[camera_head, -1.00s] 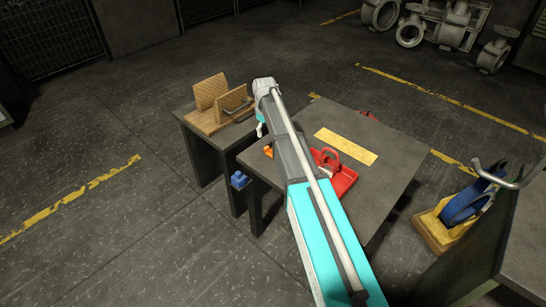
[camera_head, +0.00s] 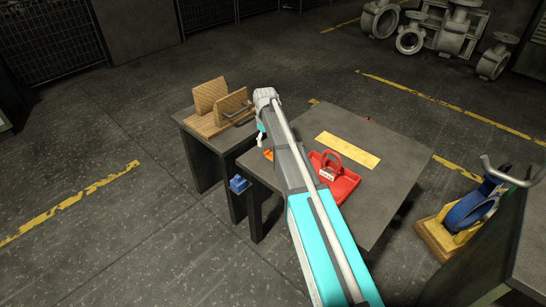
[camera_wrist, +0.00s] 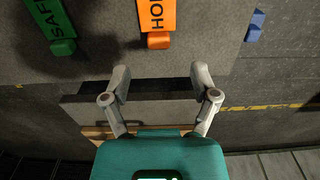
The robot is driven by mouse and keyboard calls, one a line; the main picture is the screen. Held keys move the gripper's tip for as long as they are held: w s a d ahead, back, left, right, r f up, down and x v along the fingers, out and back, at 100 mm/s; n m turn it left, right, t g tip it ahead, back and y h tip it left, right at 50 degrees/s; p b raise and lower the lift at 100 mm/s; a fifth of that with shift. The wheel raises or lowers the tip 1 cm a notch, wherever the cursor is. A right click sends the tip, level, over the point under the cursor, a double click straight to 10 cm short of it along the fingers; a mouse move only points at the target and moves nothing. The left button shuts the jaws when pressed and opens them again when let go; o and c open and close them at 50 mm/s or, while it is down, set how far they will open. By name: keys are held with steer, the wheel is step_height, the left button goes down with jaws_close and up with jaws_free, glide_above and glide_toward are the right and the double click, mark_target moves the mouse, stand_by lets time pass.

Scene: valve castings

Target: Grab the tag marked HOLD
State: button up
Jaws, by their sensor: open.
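The orange tag (camera_wrist: 157,14) with dark lettering, of which "HO" shows, is at the top of the wrist view, cut off by the edge. An orange block (camera_wrist: 158,41) is at its near end. My gripper (camera_wrist: 160,78) is open and empty, its two fingers apart below the tag in the picture, roughly in line with it and not touching it. In the head view a bit of orange (camera_head: 268,155) shows beside my arm at the table's left edge.
A green tag (camera_wrist: 48,14) reading "SAFE" is left of the orange one; a blue piece (camera_wrist: 255,25) is to its right. On the dark table (camera_head: 385,175) are a red tray (camera_head: 345,186) and a yellow strip (camera_head: 347,149). A wooden rack (camera_head: 213,122) stands on a side table.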

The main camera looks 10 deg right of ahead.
mark_target(266, 150)
steer(key=shift+w+f+b, duration=0.1)
steer(key=shift+f+b, duration=2.45)
steer(key=shift+f, duration=0.1)
steer(key=shift+c, duration=0.2)
steer(key=c, duration=1)
